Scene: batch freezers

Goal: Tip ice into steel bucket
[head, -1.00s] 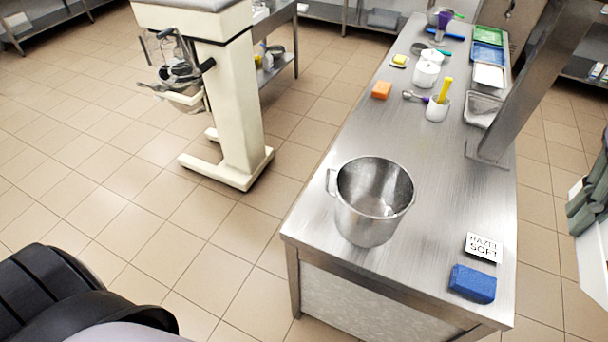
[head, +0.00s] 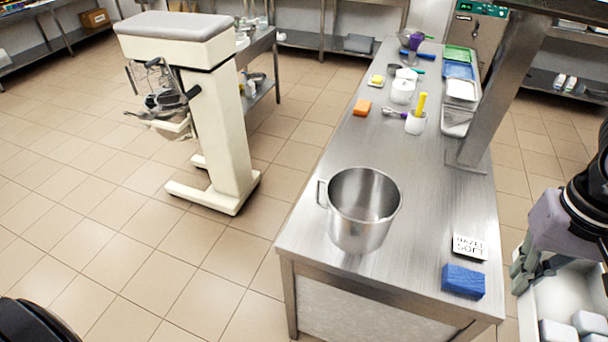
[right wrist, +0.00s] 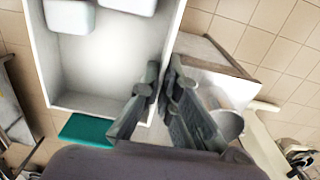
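The steel bucket (head: 347,222), a shiny open pot with a side handle, stands upright on the near end of the steel table. It looks empty in the head view. It also shows small in the right wrist view (right wrist: 228,124). My right gripper (head: 524,268) is right of the table in the head view. In the right wrist view its two fingers (right wrist: 163,72) close on either side of one wall of a white bin (right wrist: 50,72). Large white ice blocks (head: 589,322) lie in the bin, partly cut off. My left gripper is out of view.
A blue sponge (head: 463,281) and a lettered card (head: 470,247) lie right of the bucket. A steel post (head: 495,95) rises from the table's right side. Utensils and trays fill the far end. A cream mixer (head: 215,125) stands left on open floor.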

